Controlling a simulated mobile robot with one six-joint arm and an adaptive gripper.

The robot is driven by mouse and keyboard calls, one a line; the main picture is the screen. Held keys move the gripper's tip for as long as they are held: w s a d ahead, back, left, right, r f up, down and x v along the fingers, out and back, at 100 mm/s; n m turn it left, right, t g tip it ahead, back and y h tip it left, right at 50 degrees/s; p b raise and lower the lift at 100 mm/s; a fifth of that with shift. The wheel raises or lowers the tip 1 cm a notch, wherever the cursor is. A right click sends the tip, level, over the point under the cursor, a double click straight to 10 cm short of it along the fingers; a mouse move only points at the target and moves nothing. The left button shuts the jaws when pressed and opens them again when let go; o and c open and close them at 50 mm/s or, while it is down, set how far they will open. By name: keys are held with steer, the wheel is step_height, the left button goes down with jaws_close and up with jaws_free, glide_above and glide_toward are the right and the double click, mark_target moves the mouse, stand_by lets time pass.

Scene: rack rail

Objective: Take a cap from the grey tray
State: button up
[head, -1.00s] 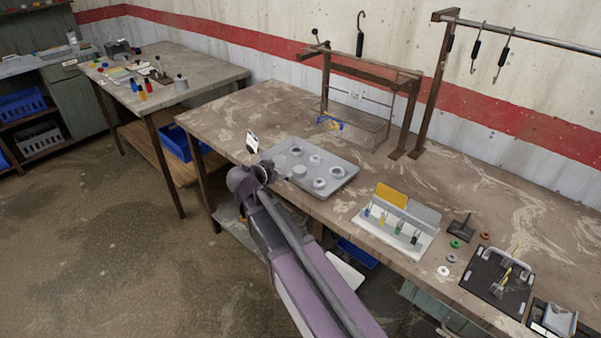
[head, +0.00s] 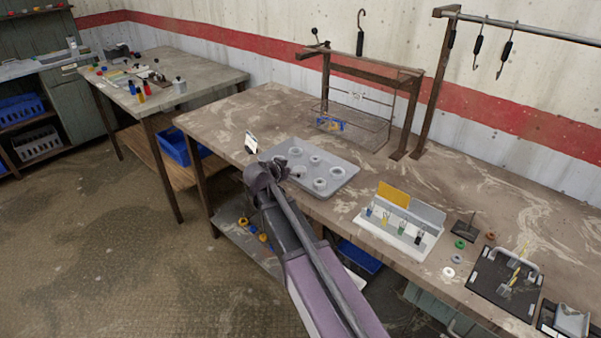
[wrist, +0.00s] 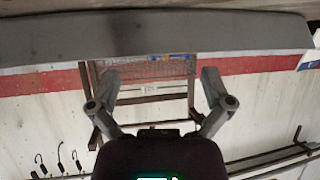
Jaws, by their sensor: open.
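The grey tray (head: 335,183) lies on the brown workbench in the head view and holds several pale round caps (head: 320,184), spaced apart. My gripper (head: 276,172) is at the tray's near left edge and hides part of that corner. In the wrist view my gripper (wrist: 160,105) has its two fingers spread wide, with no cap between them. That view is upside down to the room. A grey band across its top may be the tray's side, but I cannot tell for sure. No caps show there.
A wire basket (head: 352,130) stands behind the tray under a brown frame. A white holder with small tools (head: 398,227) is to the right. A small white card (head: 251,142) stands close behind my gripper. The bench between tray and holder is clear.

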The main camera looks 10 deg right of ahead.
mark_target(299, 169)
steer(key=shift+b+x, duration=1.35)
steer(key=shift+x, duration=1.3)
steer(key=shift+s+f, duration=0.1)
steer(key=c, duration=1)
